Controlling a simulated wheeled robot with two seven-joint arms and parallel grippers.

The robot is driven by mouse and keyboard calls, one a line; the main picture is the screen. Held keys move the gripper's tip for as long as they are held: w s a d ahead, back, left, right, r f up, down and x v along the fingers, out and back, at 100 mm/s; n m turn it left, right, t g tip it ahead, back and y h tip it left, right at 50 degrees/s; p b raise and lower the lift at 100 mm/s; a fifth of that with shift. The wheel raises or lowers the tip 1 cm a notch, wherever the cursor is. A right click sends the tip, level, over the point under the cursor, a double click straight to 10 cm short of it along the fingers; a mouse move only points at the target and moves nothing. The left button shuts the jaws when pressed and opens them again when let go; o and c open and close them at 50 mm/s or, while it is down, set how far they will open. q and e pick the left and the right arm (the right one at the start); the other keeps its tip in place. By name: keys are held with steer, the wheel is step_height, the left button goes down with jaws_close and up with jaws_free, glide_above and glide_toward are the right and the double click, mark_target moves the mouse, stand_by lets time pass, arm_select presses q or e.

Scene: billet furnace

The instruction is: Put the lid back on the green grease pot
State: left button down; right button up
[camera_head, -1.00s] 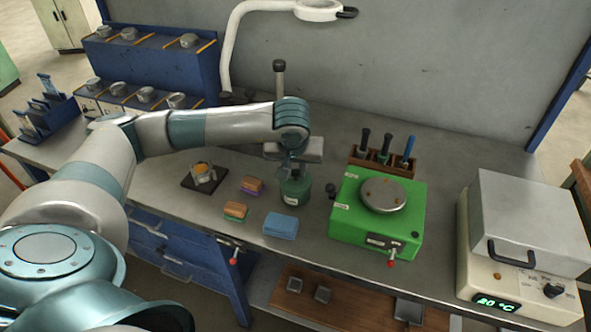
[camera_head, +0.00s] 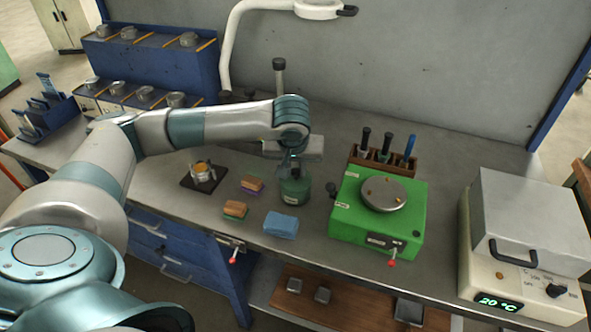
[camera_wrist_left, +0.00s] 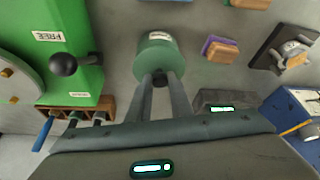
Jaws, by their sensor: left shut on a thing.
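The green grease pot (camera_head: 294,192) stands upright on the grey bench, left of the green machine. It also shows in the left wrist view (camera_wrist_left: 156,60), with a pale label on its side. My left gripper (camera_head: 292,164) is directly above the pot, pointing down. In the left wrist view its two fingers (camera_wrist_left: 160,84) are shut on the small dark knob of the lid (camera_wrist_left: 160,78). The lid is at the pot's top; I cannot tell whether it is fully seated. The fingers hide part of it. My right gripper is not in view.
The green machine (camera_head: 347,222) with a round plate is to the right, a tool rack (camera_head: 372,158) behind it. A blue sponge (camera_head: 281,225), two small brushes or blocks (camera_head: 236,210) and a cup on a dark mat (camera_head: 188,182) lie in front and left. A lamp post stands behind.

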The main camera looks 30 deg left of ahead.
arm_select(q)
steer(key=shift+b, duration=0.4)
stand_by(0.9)
steer(key=shift+f+b, duration=0.15)
steer(key=shift+b, duration=0.4)
stand_by(0.6)
steer(key=shift+b, duration=0.45)
stand_by(0.8)
stand_by(0.5)
steer(key=c, duration=1)
jaws_free()
steer(key=shift+c, duration=0.2)
steer(key=shift+r+p, duration=1.15)
steer(key=shift+r, duration=2.35)
